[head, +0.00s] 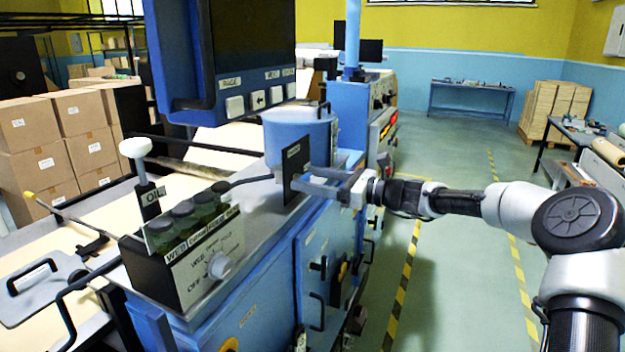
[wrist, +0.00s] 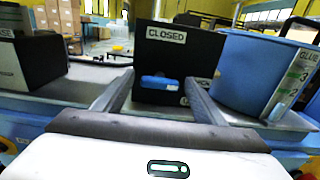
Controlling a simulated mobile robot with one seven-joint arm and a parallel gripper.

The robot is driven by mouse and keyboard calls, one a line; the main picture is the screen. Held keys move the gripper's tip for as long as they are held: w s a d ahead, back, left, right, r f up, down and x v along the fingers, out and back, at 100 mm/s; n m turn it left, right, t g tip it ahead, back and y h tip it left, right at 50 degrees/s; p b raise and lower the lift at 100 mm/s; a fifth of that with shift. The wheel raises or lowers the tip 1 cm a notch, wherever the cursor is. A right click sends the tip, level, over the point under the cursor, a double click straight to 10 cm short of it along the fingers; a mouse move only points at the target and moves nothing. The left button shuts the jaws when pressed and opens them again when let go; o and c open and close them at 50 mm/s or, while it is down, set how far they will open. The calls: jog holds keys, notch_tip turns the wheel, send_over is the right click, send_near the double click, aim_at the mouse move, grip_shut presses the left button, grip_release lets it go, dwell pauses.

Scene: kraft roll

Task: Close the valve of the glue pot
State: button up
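The blue glue pot (head: 300,130) stands on the machine top; in the wrist view its side (wrist: 255,70) with a GLUE label is at the right. Beside it is an upright black plate (head: 292,170), which in the wrist view (wrist: 178,48) reads CLOSED. A small blue valve handle (wrist: 160,82) lies horizontally low on this plate. My gripper (head: 312,180) is in front of the plate. In the wrist view my gripper (wrist: 158,92) is open, with one finger either side of the handle and gaps visible. Whether the fingertips touch the plate I cannot tell.
A large monitor (head: 230,50) hangs above. The floor aisle (head: 455,260) at right is clear.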

jog(key=c, duration=0.9)
jog(key=shift+c, duration=0.2)
jog(key=shift+f+n+b, duration=0.15)
jog(key=shift+n+b, duration=0.25)
jog(key=shift+b, duration=0.05)
jog(key=shift+s+f+n+b, duration=0.1)
jog(key=shift+n+b, duration=4.2)
jog(key=shift+b, duration=0.5)
jog(key=shift+s+f+n+b, duration=0.1)
jog(key=shift+n+b, duration=4.2)
jog(key=shift+b, duration=0.5)
jog(key=shift+r, duration=0.1)
jog(key=o, duration=1.1)
jog(key=shift+c, duration=0.2)
